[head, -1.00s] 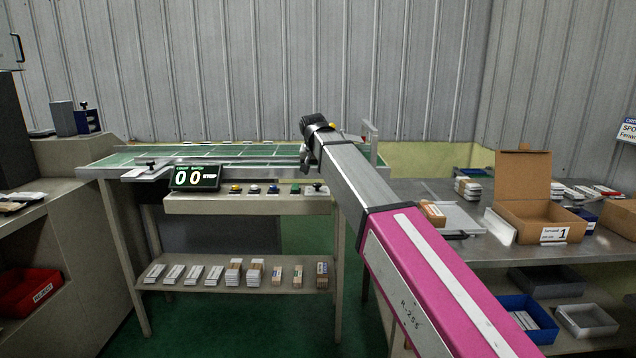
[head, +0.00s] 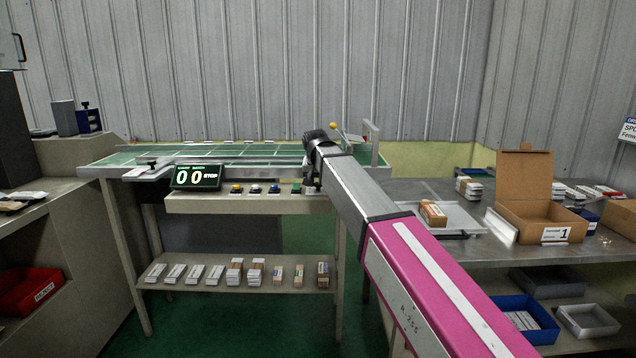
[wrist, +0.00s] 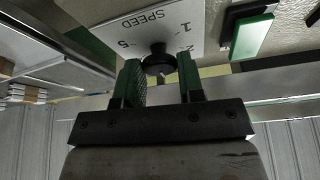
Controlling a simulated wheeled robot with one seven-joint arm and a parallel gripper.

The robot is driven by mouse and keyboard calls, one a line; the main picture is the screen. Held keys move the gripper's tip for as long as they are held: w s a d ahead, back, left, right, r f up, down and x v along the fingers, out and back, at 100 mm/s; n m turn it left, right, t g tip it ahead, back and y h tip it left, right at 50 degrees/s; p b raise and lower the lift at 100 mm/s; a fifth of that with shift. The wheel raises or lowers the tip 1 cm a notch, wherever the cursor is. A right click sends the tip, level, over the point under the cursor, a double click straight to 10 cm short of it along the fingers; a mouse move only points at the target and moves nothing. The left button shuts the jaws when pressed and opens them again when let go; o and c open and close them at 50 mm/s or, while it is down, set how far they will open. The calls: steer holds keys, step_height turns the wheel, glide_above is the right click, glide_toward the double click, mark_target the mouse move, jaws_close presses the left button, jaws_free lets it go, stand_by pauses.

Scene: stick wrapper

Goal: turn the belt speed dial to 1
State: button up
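The belt speed dial (wrist: 158,60) is a black knob on a white plate marked SPEED, with the digits 1, 2 and 5 showing upside down in the wrist view. Where its pointer stands I cannot tell. My gripper (wrist: 160,68) is open, its two green-padded fingers on either side of the knob with a gap showing at each side. In the head view my gripper (head: 311,180) hangs at the right end of the control panel (head: 230,205) and hides the dial. The display (head: 195,177) reads 00 and STOP.
A green button (wrist: 252,38) sits close beside the dial plate. Yellow, blue and other buttons (head: 255,189) line the panel. The conveyor (head: 225,155) lies behind. A steel table with an open carton (head: 540,215) stands at the right.

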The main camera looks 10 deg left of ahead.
steer(key=shift+n, duration=0.3)
steer(key=n+y, duration=0.1)
steer(key=n, duration=0.1)
steer(key=shift+d+n, duration=0.15)
steer(key=shift+n, duration=0.15)
steer(key=n, duration=0.1)
steer(key=n+g+y, duration=0.1)
steer(key=n, duration=0.1)
steer(key=shift+w+n+y, duration=0.15)
steer(key=shift+n+y, duration=0.15)
steer(key=n+g, duration=0.1)
steer(key=n, duration=0.2)
steer(key=n+g+y, duration=0.1)
steer(key=n, duration=0.3)
steer(key=shift+w+d, duration=0.1)
steer(key=shift+w, duration=0.1)
steer(key=n+g, duration=0.1)
steer(key=n, duration=0.1)
steer(key=n+g, duration=0.1)
steer(key=n, duration=0.2)
steer(key=shift+w+n, duration=0.2)
steer(key=shift+n, duration=0.1)
steer(key=n+g, duration=0.2)
steer(key=n, duration=0.2)
steer(key=shift+n, duration=0.4)
steer(key=o, duration=0.9)
